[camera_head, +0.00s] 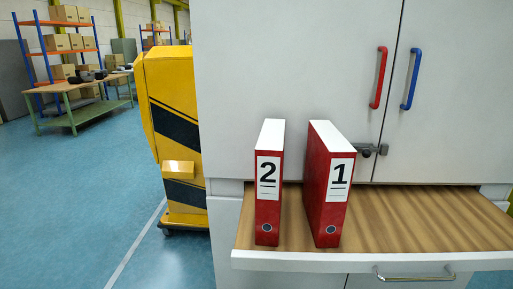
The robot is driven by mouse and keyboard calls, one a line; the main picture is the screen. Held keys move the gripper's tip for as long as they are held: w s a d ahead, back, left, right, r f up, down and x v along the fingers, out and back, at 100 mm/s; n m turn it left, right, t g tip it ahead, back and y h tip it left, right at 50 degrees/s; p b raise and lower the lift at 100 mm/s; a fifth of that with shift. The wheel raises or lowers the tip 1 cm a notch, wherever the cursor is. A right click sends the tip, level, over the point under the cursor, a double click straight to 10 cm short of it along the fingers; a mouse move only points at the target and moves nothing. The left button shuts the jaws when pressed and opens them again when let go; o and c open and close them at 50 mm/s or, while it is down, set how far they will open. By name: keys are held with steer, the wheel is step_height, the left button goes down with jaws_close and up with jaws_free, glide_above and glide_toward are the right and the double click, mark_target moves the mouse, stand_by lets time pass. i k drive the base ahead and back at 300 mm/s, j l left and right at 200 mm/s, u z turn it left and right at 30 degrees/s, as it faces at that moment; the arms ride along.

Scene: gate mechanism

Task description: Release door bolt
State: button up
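The door bolt (367,150) is a small dark grey latch low on the cabinet, at the seam between the two upper doors. A lighter catch (383,149) sits beside it on the right door. The left door (290,80) has a red handle (378,78) and the right door (460,90) has a blue handle (411,79). Both doors look closed. The bolt appears to reach across the seam, but it is too small to tell its exact position. My gripper is not in view.
A wooden pull-out shelf (430,220) juts out below the doors. Two red binders marked 2 (268,205) and 1 (333,200) stand on its left part. A yellow and black machine (170,100) stands left of the cabinet. The floor (70,200) at left is clear.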

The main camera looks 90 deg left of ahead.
mark_target(367, 153)
steer(key=u, duration=2.2)
steer(key=i+u, duration=0.25)
steer(key=i+z, duration=0.1)
steer(key=i, duration=0.65)
steer(key=l, duration=0.15)
steer(key=j, duration=0.15)
